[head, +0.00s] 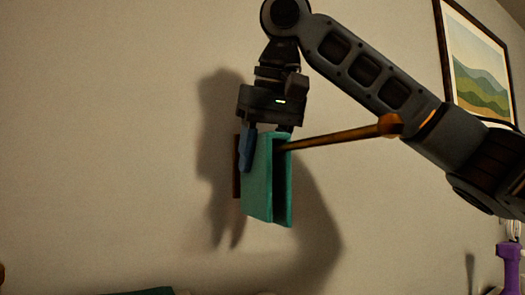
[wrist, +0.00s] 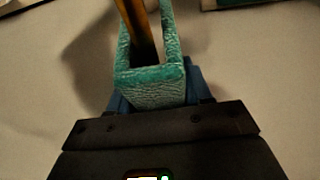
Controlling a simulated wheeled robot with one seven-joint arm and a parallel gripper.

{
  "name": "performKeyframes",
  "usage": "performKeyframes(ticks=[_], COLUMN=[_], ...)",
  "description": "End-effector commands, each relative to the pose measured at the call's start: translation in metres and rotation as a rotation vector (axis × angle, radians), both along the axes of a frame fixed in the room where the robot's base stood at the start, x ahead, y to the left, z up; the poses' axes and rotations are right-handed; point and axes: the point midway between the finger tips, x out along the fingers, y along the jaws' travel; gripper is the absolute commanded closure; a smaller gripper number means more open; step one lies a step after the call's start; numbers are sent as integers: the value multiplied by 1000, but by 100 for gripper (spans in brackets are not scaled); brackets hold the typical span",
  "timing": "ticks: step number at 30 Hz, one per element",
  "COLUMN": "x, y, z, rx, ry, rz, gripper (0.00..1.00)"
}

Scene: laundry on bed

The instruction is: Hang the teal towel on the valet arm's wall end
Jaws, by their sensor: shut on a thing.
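The teal towel (head: 257,190) hangs as a narrow folded loop with a dark gap between its two panels. My gripper (head: 265,148) points down from above and is shut on the towel's top; its blue fingers sit on either side in the wrist view (wrist: 157,95). The wooden valet arm (head: 340,136) runs from a rounded end at right toward the wall, and its wall end goes in between the towel's panels. In the wrist view the valet arm (wrist: 138,22) also lies between the towel's (wrist: 150,76) sides. Whether the towel's fold touches the rod is hidden.
A brown wall plate (head: 237,165) shows just left of the towel. A framed landscape picture (head: 478,75) hangs at upper right. A purple object (head: 509,265) stands at lower right. Some teal cloth (head: 145,291) shows at the bottom edge. The wall at left is bare.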

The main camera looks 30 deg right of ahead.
Motion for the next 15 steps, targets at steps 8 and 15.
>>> performKeyframes(ticks=[8, 15], x=[0, 0], y=[0, 0], z=[-1, -1], rx=[0, 0], ry=[0, 0], rz=[0, 0], gripper=[82, 37])
